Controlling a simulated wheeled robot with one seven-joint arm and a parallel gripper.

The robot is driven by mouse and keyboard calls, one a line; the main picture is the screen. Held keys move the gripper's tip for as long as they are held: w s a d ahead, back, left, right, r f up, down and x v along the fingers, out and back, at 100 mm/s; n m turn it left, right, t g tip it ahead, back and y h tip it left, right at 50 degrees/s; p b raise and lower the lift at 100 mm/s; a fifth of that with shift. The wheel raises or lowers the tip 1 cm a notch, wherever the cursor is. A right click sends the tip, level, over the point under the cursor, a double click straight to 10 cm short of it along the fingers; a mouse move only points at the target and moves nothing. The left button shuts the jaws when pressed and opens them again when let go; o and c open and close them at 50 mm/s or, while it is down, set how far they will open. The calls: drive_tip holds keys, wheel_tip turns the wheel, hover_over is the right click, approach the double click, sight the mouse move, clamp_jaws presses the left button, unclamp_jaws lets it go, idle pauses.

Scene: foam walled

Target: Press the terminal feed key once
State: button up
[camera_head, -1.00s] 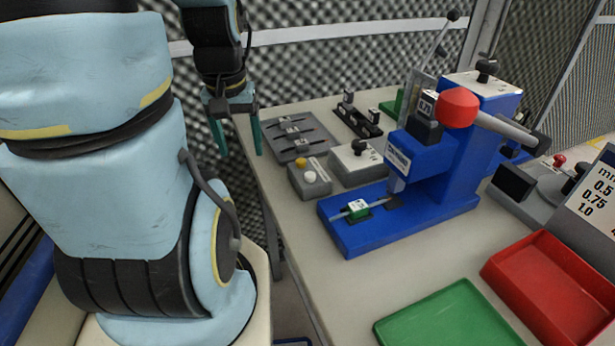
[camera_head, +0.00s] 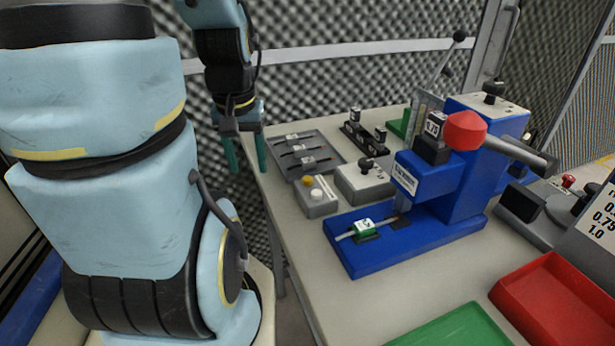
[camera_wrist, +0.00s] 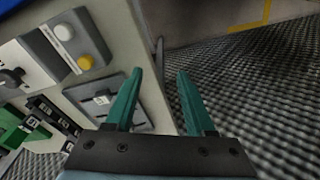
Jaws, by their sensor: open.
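A small grey box (camera_head: 318,207) with a white button (camera_head: 316,194) and a yellow button (camera_head: 307,181) sits on the bench near its left edge; no lettering on it is readable. The wrist view shows the white button (camera_wrist: 64,32) and the yellow button (camera_wrist: 85,62) at upper left, both uncovered. No part is legibly marked as the terminal feed key. My gripper (camera_head: 249,170) is open and empty, fingers pointing down, at the bench's left edge, left of the box and apart from it. Its two green fingers (camera_wrist: 160,72) show spread in the wrist view.
A blue press (camera_head: 460,185) with a red-knobbed lever (camera_head: 466,131) stands right of the box. A grey box with a black knob (camera_head: 364,185) sits beside the buttons. A grey tray (camera_head: 327,147) lies behind. Red (camera_head: 560,300) and green (camera_head: 455,330) trays are in front.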

clamp_jaws()
idle(1.4)
